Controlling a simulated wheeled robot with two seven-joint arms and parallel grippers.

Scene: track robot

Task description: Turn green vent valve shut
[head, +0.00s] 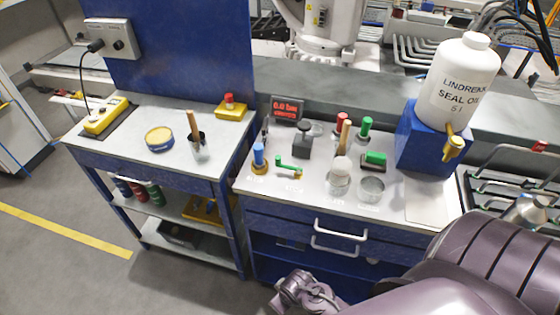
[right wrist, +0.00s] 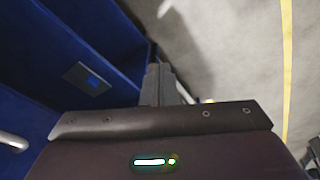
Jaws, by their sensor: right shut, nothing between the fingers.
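A small green lever (head: 288,166) lies low on the front of the grey benchtop, with a brass-coloured fitting at its right end. I take it for the green vent valve; the label in front of it is too small to read. An upright green-topped knob (head: 365,127) and a green block (head: 375,158) stand farther right. My right gripper's closed fingers (right wrist: 160,86) show in the right wrist view, empty and pointing past blue shelving and grey floor. In the head view my purple right arm is low in front of the bench, away from the lever. My left gripper is not in view.
A blue-topped fitting (head: 259,156) stands just left of the lever. A white oil bottle (head: 460,85) stands at right. White drawer handles (head: 340,228) stick out in front.

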